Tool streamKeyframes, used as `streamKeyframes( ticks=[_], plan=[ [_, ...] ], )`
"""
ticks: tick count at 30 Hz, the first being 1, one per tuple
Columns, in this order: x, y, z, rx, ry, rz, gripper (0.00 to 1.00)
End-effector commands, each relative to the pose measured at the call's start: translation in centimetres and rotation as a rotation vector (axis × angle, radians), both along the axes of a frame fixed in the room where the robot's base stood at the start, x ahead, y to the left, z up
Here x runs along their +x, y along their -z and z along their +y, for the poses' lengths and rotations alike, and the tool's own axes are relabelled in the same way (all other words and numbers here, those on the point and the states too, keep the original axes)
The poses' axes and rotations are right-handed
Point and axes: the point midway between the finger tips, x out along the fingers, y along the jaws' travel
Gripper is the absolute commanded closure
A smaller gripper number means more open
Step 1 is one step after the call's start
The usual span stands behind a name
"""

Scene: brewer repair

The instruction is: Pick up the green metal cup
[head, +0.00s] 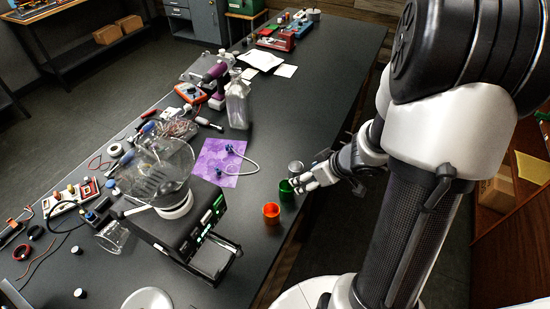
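The green metal cup (286,194) stands upright on the dark bench near its right edge. My gripper (299,184) reaches in from the right at rim height. Its fingertips overlap the cup's right side in the picture. I cannot tell whether they touch the cup or how far apart they are. The cup's right side is partly hidden by the fingers.
An orange cup (271,213) stands just in front of the green one, and a grey metal cup (295,168) just behind it. The black brewer (178,235) with a clear bowl stands to the left. A purple mat (217,158) with a hose lies behind left.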

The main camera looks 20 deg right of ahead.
Motion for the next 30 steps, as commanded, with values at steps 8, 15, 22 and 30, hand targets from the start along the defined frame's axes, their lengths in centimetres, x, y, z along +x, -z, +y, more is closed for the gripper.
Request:
streamKeyframes(
  ticks=[8,15,22,30],
  plan=[
    [2.3,4.9,0.9,0.007,-0.008,0.004,0.34],
    [5.0,8.9,1.6,0.006,-0.007,0.003,0.34],
    [6.2,10.4,1.8,0.004,-0.005,0.002,0.34],
    [7.4,12.4,1.9,0.003,-0.007,0.002,0.34]
  ],
)
